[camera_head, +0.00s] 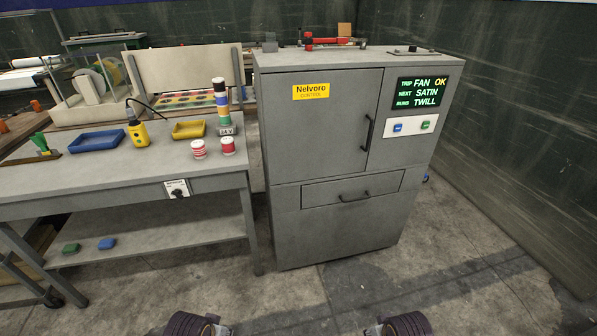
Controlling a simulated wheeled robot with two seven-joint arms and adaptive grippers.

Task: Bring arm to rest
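At the bottom edge of the head view, parts of my two arms show as dark ribbed shapes, one left of the middle and one right of it. Both are cut off by the frame edge. No gripper fingers show, so I cannot see whether either gripper is open or holds anything. Both arm parts are low, in front of the grey control cabinet (335,226), and nothing is seen touching them. The cabinet's door and drawer (352,189) look shut. Its screen (421,92) reads TRIP FAN OK, NEXT SATIN, RUNS TWILL.
A grey workbench (120,178) stands at the left, holding a blue tray (97,141), a yellow tray (188,130), a yellow handheld device (137,132) and red-white spools (227,146). A red tool (325,41) lies on the cabinet. The floor in front is clear.

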